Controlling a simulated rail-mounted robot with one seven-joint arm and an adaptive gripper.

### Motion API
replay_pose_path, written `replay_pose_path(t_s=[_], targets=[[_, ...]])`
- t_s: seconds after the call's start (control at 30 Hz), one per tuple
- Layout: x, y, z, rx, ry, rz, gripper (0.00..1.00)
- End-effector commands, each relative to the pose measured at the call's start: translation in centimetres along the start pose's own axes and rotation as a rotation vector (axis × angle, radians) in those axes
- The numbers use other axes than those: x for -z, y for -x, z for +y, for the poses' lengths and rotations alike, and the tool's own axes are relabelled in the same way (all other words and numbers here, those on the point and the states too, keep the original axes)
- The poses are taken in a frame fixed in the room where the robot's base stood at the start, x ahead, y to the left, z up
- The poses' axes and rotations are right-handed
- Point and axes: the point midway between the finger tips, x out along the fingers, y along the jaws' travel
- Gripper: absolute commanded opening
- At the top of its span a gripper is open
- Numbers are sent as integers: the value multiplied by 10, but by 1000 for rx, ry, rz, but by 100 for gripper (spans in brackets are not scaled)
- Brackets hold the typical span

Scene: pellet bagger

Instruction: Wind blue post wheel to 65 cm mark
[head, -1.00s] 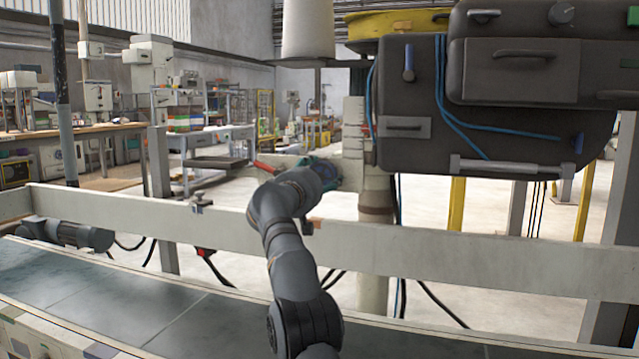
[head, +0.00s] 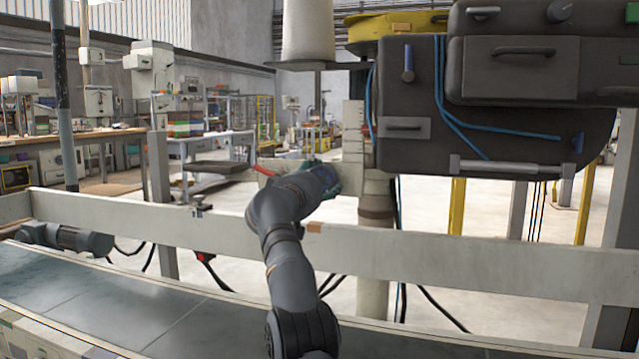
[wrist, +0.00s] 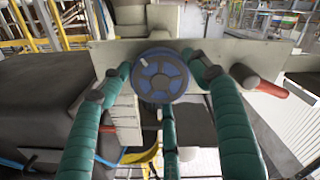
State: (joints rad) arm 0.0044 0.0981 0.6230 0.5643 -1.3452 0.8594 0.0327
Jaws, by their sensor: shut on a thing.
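The blue post wheel (wrist: 160,76) faces the wrist camera, with a grey hub, blue rim and a pale mark at its upper left. In the head view my gripper (head: 328,178) is at the post, and my wrist hides most of the wheel. A pale scale plate (head: 353,128) with dark ticks stands above the gripper beside the post (head: 375,205). The scale also shows in the wrist view (wrist: 126,112); its numbers are too small to read.
A red handle (wrist: 272,90) sticks out to the wheel's right in the wrist view. A pale rail (head: 440,258) crosses under my arm, with a conveyor belt (head: 130,305) in front. A large dark machine housing (head: 420,80) hangs right of the post.

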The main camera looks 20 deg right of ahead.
Motion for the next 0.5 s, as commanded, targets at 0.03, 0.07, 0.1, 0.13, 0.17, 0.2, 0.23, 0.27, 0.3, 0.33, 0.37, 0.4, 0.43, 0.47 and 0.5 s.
replay_pose_path(t_s=[0.03,0.07,0.1,0.13,0.17,0.2,0.23,0.27,0.3,0.33,0.37,0.4,0.43,0.47,0.5], targets=[[-8,-2,-1,1,-4,-18,63],[-7,-2,-1,1,-4,-18,65],[-7,-2,-1,1,-3,-17,67],[-7,-2,-1,1,-3,-16,69],[-7,-2,-1,1,-3,-16,71],[-6,-2,-1,1,-3,-15,73],[-6,-2,-1,1,-2,-14,75],[-5,-2,-1,1,-2,-13,77],[-5,-1,-1,1,-2,-12,79],[-4,-1,-1,1,-2,-11,80],[-4,-1,-1,1,-2,-11,80],[-4,-1,-1,1,-2,-10,80],[-4,-1,-1,1,-2,-9,80],[-3,-1,-1,1,-2,-9,80],[-3,-1,-1,1,-1,-8,80]])
